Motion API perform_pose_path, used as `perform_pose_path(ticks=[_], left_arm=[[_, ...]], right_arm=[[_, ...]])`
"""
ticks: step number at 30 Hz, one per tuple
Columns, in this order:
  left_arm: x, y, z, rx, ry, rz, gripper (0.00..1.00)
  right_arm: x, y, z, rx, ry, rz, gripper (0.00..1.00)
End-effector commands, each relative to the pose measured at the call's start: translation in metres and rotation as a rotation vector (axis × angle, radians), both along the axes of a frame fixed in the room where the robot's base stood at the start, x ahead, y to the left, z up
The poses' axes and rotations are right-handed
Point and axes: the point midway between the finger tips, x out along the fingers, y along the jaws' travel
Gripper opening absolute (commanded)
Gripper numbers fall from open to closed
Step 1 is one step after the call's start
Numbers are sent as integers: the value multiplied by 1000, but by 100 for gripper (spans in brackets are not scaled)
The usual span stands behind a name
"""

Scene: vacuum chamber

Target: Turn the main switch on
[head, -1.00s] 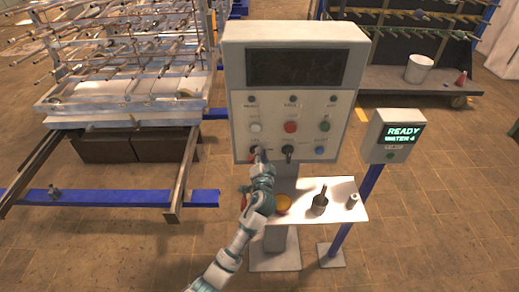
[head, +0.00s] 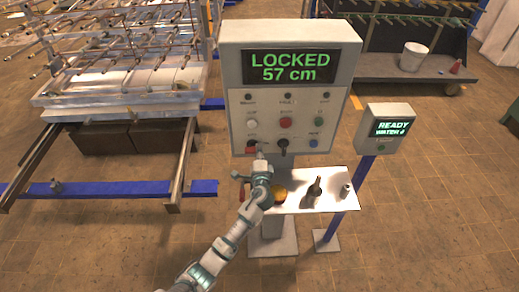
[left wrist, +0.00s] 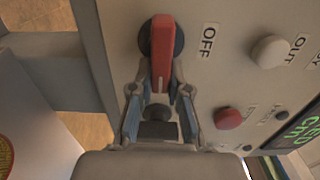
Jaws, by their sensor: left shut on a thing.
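The main switch is a red lever on a round black base (left wrist: 148,38) at the lower left of the control panel (head: 241,108). In the left wrist view, the red lever (left wrist: 163,40) sits between my left fingers, beside an "OFF" label. My left gripper (left wrist: 160,92) is shut on the lever, one finger on each side. In the head view, my left gripper (head: 260,157) is at the panel's lower left and partly hides the switch. The panel's screen (head: 290,67) reads "LOCKED 57 cm" in green. My right gripper is not in view.
A black knob (head: 283,146) is just right of the switch. White (head: 252,123), red (head: 285,122) and blue buttons are nearby. A white shelf (head: 296,203) below holds a yellow round thing and a dark bottle-like thing. A smaller box (head: 384,130) reads "READY".

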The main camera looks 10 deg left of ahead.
Motion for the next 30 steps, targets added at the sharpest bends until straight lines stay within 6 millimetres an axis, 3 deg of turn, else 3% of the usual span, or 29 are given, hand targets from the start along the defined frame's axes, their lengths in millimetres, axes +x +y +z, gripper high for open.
perform_pose_path(ticks=[16, 17, 20, 30], left_arm=[[0, 1, -5, 26, 14, 1, 0], [0, 1, -4, 26, 14, 1, 18], [0, 1, -4, 26, 13, 1, 42], [-4, -1, -1, 25, 8, 0, 42]], right_arm=[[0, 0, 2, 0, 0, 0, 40], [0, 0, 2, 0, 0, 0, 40], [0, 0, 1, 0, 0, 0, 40], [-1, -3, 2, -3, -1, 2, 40]])
